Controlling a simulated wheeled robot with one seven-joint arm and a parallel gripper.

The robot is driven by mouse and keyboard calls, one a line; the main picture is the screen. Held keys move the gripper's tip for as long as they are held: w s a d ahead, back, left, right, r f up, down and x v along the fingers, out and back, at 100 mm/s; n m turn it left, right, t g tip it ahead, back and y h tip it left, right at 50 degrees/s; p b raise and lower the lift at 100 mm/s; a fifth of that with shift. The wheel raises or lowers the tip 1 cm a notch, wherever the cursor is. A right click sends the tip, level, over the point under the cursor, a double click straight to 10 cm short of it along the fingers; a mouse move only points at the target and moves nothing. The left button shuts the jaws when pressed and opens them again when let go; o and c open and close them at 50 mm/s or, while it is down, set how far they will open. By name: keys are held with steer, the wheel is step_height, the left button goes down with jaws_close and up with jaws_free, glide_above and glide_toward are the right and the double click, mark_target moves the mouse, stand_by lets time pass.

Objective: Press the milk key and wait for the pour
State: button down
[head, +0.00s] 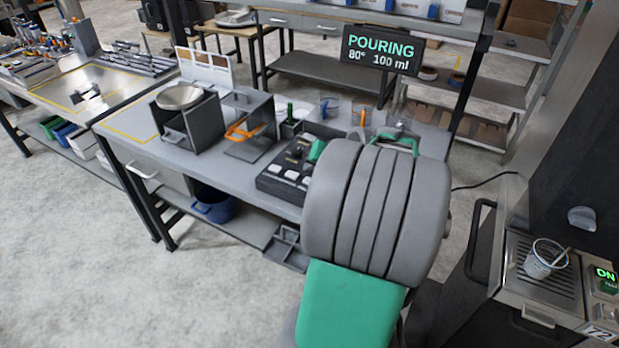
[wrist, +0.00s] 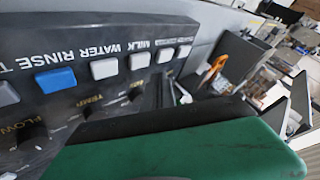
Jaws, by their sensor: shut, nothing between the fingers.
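The sign (head: 378,52) above the bench reads POURING, 80°, 100 ml. The dark key panel (head: 268,183) with pale keys stands on the grey bench, partly hidden behind my arm. In the wrist view the panel appears upside down, with the milk key (wrist: 139,61) by the MILK label, beside the water key (wrist: 104,68) and the blue rinse key (wrist: 55,80). My gripper (wrist: 180,150) is shut and empty, its green body low in the wrist view, apart from the milk key in the picture. I cannot tell whether any key is pressed down. The outlet is not clearly visible.
Behind the panel stand clear cups (head: 328,108). A dark box with a round pan (head: 180,97) and an open frame with an orange part (head: 243,132) stand left on the bench. A cup (head: 545,258) sits on a metal grate at right.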

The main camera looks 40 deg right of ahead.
step_height(320, 180, up, 4)
steer(key=shift+f+p, duration=0.25)
steer(key=shift+p, duration=0.75)
steer(key=shift+f, duration=0.1)
steer(key=a+n+g+y, duration=0.1)
steer(key=a+n+g, duration=0.35)
steer(key=a, duration=1.55)
steer(key=s+a+n, duration=0.5)
steer(key=s+a, duration=0.4)
steer(key=a, duration=0.2)
steer(key=shift+s+r+n+g, duration=0.15)
steer(key=shift+r+n+g, duration=0.2)
steer(key=shift+g, duration=0.1)
steer(key=shift+a, duration=0.1)
